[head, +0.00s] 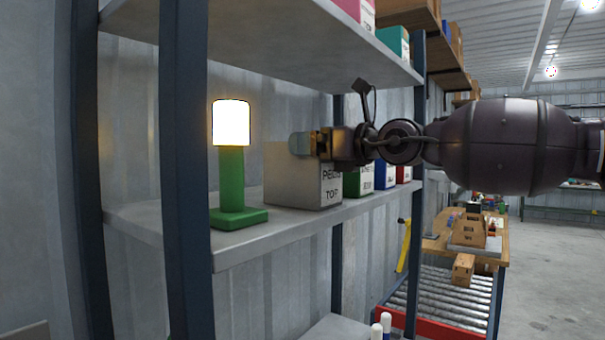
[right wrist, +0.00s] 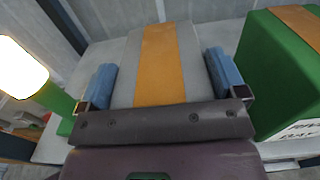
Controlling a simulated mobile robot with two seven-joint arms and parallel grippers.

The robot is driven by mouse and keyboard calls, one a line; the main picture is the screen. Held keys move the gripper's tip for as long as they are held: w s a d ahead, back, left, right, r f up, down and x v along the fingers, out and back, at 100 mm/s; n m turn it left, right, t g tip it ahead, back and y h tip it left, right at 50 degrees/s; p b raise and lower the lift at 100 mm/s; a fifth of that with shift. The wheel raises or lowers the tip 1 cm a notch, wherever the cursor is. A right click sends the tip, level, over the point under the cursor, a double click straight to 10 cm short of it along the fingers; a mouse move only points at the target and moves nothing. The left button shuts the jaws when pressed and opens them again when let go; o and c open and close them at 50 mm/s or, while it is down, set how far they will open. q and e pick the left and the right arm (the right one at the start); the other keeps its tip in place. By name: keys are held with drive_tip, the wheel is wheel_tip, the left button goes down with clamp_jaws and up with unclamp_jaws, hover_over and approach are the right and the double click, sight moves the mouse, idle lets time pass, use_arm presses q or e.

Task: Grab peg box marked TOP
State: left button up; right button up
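The grey peg box marked TOP (head: 295,178) sits on the middle shelf, between the green lamp and a green box. My right gripper (head: 300,143) reaches in from the right at the box's upper edge. In the right wrist view, its two blue-padded fingers (right wrist: 162,82) are spread wide over the grey box with an orange stripe on top (right wrist: 160,60). Whether the pads touch the box's sides cannot be told. The gripper hides part of the box top in the head view. My left gripper is not in view.
A lit lamp with a green base (head: 232,185) stands left of the box. Green (head: 357,182), blue (head: 385,176) and red (head: 404,174) boxes stand to its right. The upper shelf (head: 270,50) is overhead, and a dark post (head: 186,170) stands at the front left.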

drive_tip(key=c, duration=1.2)
drive_tip(key=shift+r, duration=0.15)
drive_tip(key=shift+c, duration=0.6)
drive_tip(key=shift+r, duration=0.1)
